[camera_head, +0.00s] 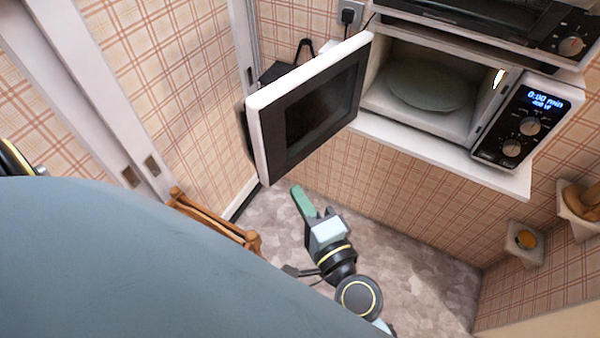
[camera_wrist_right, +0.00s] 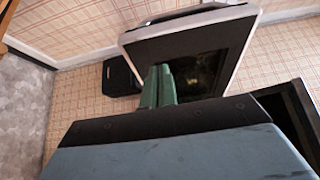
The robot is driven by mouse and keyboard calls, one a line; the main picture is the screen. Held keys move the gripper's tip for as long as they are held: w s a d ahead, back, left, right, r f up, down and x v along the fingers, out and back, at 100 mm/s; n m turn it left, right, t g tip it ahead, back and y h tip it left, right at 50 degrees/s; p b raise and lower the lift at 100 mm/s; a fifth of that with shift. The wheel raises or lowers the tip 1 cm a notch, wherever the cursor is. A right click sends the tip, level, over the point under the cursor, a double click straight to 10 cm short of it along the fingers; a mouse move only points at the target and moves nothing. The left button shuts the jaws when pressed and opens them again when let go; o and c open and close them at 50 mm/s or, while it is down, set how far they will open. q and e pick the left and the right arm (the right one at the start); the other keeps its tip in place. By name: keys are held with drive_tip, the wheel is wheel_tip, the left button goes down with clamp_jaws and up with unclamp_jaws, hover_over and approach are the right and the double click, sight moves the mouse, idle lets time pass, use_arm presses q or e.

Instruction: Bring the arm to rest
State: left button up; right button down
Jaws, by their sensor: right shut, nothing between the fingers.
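My right gripper (camera_head: 301,203) shows in the head view below the open microwave door, with its green fingers together and nothing between them. In the right wrist view the closed green fingers (camera_wrist_right: 158,88) stand in front of the microwave door (camera_wrist_right: 190,50); I cannot tell whether they touch it. In the head view the door (camera_head: 312,105) is swung wide open to the left. The microwave (camera_head: 528,122) sits on a white shelf, with its lit display at the right and a round plate (camera_head: 430,84) inside its cavity. My left gripper is not in view.
The white shelf (camera_head: 450,158) juts out above my right gripper. A wooden rack (camera_head: 215,222) stands at the left, near the floor. Another appliance (camera_head: 480,15) is above the microwave. Small wall holders (camera_head: 526,240) are at the right. The stone-patterned floor (camera_head: 420,270) is mostly clear.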

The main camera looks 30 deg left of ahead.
drive_tip(key=s+d+b, duration=0.1)
drive_tip(key=s+d, duration=0.4)
drive_tip(key=s, duration=0.3)
drive_tip(key=shift+s+d, duration=0.25)
drive_tip(key=shift+d, duration=0.1)
drive_tip(key=d+f+n+g+h+b, duration=0.1)
drive_tip(key=d+f+h+b, duration=0.3)
drive_tip(key=f, duration=0.9)
drive_tip(key=d+f+n+g+h+p, duration=0.15)
drive_tip(key=d+f, duration=0.45)
drive_tip(key=f, duration=0.6)
drive_tip(key=d+f+n+h+b, duration=0.2)
drive_tip(key=d+f+h+b, duration=0.3)
drive_tip(key=f, duration=0.8)
drive_tip(key=s+d+f+n+g+h+b, duration=0.2)
drive_tip(key=s+d+f+n+g+h, duration=0.2)
drive_tip(key=s+d+f, duration=1.4)
drive_tip(key=d+f+g+h, duration=0.1)
drive_tip(key=d+f, duration=0.1)
drive_tip(key=d, duration=0.2)
drive_tip(key=shift+s+f+g, duration=0.2)
drive_tip(key=shift+s+g, duration=0.15)
